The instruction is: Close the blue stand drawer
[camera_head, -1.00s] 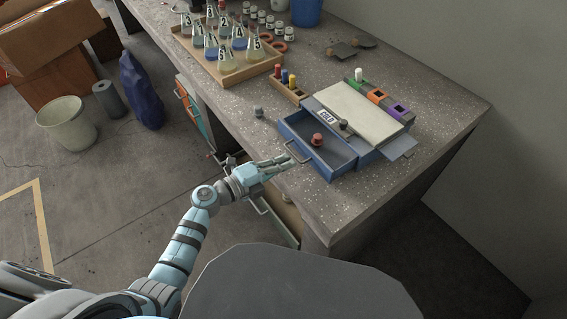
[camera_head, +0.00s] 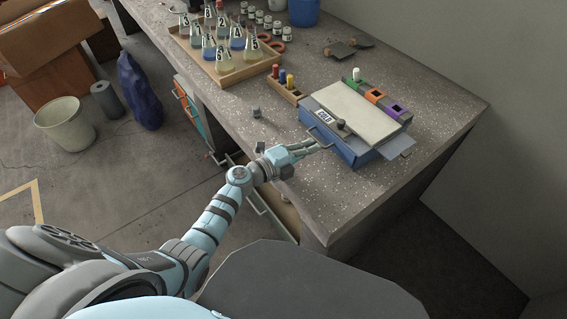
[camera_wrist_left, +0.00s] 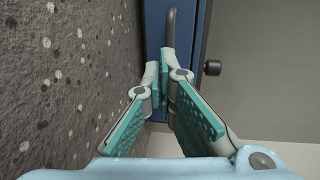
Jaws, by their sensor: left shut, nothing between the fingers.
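The blue stand (camera_head: 352,152) sits on the bench with a pale top and a label on its front edge. Its drawer front (camera_head: 328,143) is flush or nearly flush with the body, and no drawer interior shows. The drawer's grey handle (camera_head: 320,138) also shows in the left wrist view (camera_wrist_left: 171,28). My left gripper (camera_head: 322,146) is shut and empty, its fingertips at the drawer front beside the handle. In the left wrist view its fingers (camera_wrist_left: 166,68) point at the blue front; whether they touch it I cannot tell. My right gripper is not in view.
A wooden tray (camera_head: 232,72) of flasks stands at the back left. A small rack (camera_head: 287,92) with coloured pegs and a small grey knob-like object (camera_head: 256,112) are left of the stand. A flat plate (camera_head: 401,145) sticks out at the stand's right.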

